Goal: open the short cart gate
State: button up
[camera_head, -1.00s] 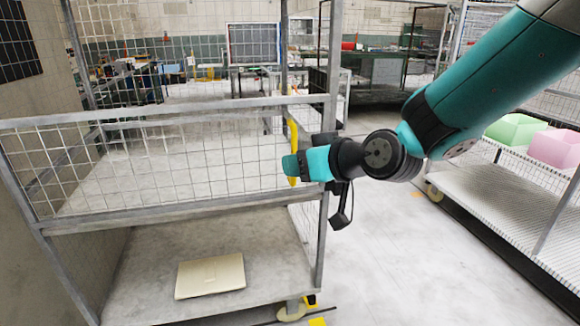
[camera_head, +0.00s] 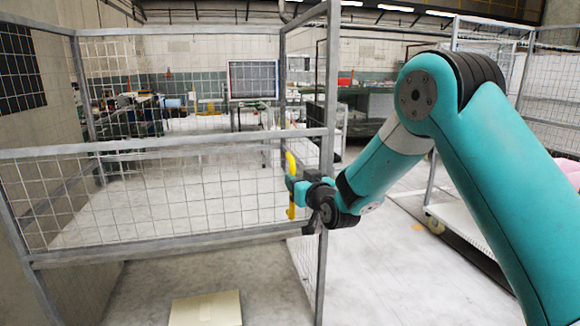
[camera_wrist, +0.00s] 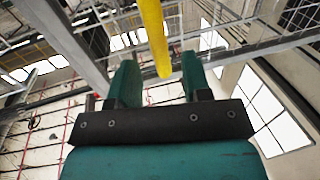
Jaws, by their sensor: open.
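The short cart gate (camera_head: 150,146) is a grey-framed mesh panel across the front of the cart, and it looks closed. A yellow handle (camera_head: 291,172) hangs upright near its right end, beside the corner post (camera_head: 328,110). My gripper (camera_head: 292,186) is at the handle, in front of the post's left side. In the wrist view, the yellow handle (camera_wrist: 152,32) reaches down from the top between the two teal fingers of my gripper (camera_wrist: 158,72), with gaps on both sides. The fingers are open. Contact with the handle cannot be told.
Another mesh cart (camera_head: 460,222) stands at the right, with a pink block (camera_head: 569,170) partly hidden behind my arm. Clear floor (camera_head: 375,280) lies between the carts. A wall closes off the left.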

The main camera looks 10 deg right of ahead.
jog(key=w, duration=0.2)
jog(key=w+a+p, duration=0.1)
jog(key=w, duration=0.2)
jog(key=shift+w+a, duration=0.1)
jog(key=shift+w, duration=0.25)
grip_shut()
